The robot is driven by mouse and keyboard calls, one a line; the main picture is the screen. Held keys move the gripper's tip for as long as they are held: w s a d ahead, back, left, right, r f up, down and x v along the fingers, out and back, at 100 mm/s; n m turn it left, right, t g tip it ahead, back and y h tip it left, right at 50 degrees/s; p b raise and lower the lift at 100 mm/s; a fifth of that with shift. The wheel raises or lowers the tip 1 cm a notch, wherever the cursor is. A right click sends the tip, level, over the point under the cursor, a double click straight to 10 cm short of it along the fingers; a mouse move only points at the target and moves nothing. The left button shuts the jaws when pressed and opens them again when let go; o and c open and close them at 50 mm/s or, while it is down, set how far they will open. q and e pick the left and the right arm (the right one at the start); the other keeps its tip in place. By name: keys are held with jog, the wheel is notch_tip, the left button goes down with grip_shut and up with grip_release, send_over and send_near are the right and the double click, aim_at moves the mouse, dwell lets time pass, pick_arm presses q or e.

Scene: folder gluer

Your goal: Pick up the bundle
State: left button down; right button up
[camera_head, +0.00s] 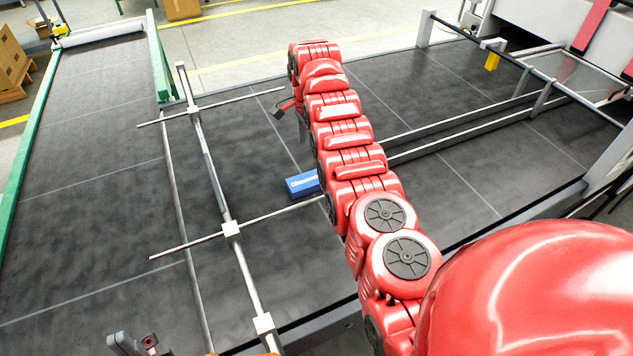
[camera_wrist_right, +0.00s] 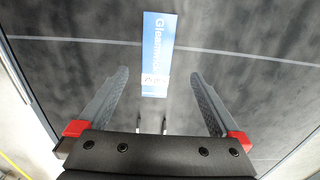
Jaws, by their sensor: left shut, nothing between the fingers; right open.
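The bundle is a small flat blue stack with a white label. It lies on the dark belt (camera_head: 80,230) in the head view, just left of my right arm (camera_head: 303,184). In the right wrist view the bundle (camera_wrist_right: 157,35) is upper centre, its lower end between the fingertips in the picture. My right gripper (camera_wrist_right: 158,73) is open and empty, pointing down at the belt, with the bundle apart from the fingers. In the head view it is mostly hidden by the red arm. My left gripper (camera_head: 133,343) is partly in view at the bottom left edge, shut and empty.
A metal rail (camera_head: 212,170) with thin cross rods runs above the belt, left of the bundle; one rod passes close to the bundle. Long bars (camera_head: 460,125) cross the belt at right. A green side rail (camera_head: 158,60) stands at upper left. The belt at left is clear.

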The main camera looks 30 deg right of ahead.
send_over(311, 178)
notch_tip(311, 178, down, 6)
jog(key=shift+w+a+r, duration=0.1)
jog(key=shift+a, duration=0.05)
jog(key=shift+f, duration=0.45)
jog(key=shift+s+d+f, duration=0.1)
jog(key=shift+s+f, duration=0.05)
jog(key=shift+f, duration=0.5)
jog(key=shift+s+d+f, duration=0.1)
jog(key=shift+f, duration=0.5)
notch_tip(311, 178, down, 2)
jog(key=shift+f+b, duration=0.25)
jog(key=shift+b, duration=0.55)
jog(key=shift+w+r, duration=0.1)
jog(key=shift+w, duration=0.05)
jog(key=c, duration=1.4)
jog(key=shift+c, duration=0.2)
jog(key=shift+r, duration=0.25)
